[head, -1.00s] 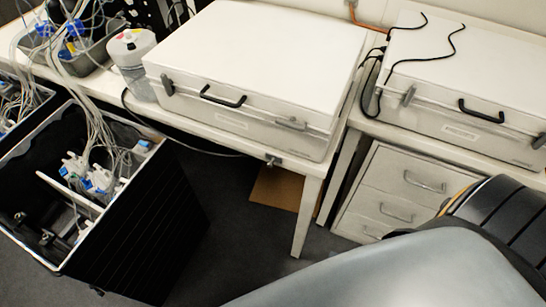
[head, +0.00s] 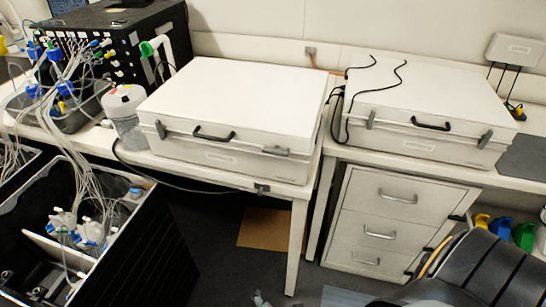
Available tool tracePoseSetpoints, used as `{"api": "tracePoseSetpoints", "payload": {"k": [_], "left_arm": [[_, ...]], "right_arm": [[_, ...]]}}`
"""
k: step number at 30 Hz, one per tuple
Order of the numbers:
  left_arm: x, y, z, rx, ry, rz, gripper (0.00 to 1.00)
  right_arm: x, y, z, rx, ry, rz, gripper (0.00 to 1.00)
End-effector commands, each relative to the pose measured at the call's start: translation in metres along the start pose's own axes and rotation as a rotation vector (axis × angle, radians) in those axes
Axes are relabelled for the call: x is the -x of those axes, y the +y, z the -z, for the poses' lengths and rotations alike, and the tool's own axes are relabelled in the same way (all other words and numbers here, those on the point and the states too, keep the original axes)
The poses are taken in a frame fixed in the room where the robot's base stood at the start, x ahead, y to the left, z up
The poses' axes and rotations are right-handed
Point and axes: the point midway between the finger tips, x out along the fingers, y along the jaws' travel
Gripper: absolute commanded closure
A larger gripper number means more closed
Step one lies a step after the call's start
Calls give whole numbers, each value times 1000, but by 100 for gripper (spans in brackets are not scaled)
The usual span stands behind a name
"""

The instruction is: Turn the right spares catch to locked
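Two closed white cases stand side by side, the left case (head: 232,100) on a white bench and the right case (head: 425,105) on the bench beside it. Their labels are too small to read, so I cannot tell which holds spares. The left case's left catch (head: 160,130) stands upright; its right catch (head: 275,151) lies sideways along the front. The right case's left catch (head: 371,119) stands upright and its right catch (head: 485,138) stands slightly tilted. Each case has a black handle between its catches. Neither gripper is in view.
Black cables (head: 375,75) lie over the right case. A white-lidded bottle (head: 124,115) stands left of the left case. A black open crate (head: 140,240) with tubing is at lower left. A drawer unit (head: 385,225) is under the right bench. Dark floor lies between.

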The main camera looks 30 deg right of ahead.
Motion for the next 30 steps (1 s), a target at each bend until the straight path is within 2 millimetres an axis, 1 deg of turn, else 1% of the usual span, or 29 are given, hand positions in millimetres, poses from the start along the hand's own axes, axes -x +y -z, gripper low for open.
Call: {"api": "tracePoseSetpoints", "payload": {"k": [1, 2, 3, 5, 6, 8, 9, 11, 12, 15, 16, 18, 21, 23, 26, 30], "left_arm": [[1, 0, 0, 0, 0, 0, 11], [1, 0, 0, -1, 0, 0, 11], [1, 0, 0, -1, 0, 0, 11], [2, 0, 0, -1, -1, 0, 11], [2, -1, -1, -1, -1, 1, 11], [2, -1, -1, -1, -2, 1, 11], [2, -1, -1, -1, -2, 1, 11], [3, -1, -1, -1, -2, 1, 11], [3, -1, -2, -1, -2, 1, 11], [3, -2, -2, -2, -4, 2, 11], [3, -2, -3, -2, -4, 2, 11], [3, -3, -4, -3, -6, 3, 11], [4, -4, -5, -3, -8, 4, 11], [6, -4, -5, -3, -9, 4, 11], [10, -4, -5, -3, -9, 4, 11], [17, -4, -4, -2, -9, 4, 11]], "right_arm": [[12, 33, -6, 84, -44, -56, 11], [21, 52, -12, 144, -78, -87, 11], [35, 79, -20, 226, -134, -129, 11], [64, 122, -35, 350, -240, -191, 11], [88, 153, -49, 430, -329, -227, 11], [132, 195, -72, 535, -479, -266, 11], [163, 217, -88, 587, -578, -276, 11], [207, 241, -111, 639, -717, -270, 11], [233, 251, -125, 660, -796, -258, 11], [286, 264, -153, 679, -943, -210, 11], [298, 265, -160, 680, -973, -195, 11], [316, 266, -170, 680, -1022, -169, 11], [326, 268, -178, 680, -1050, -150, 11], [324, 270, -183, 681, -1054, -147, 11], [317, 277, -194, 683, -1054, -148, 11], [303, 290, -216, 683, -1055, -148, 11]]}}
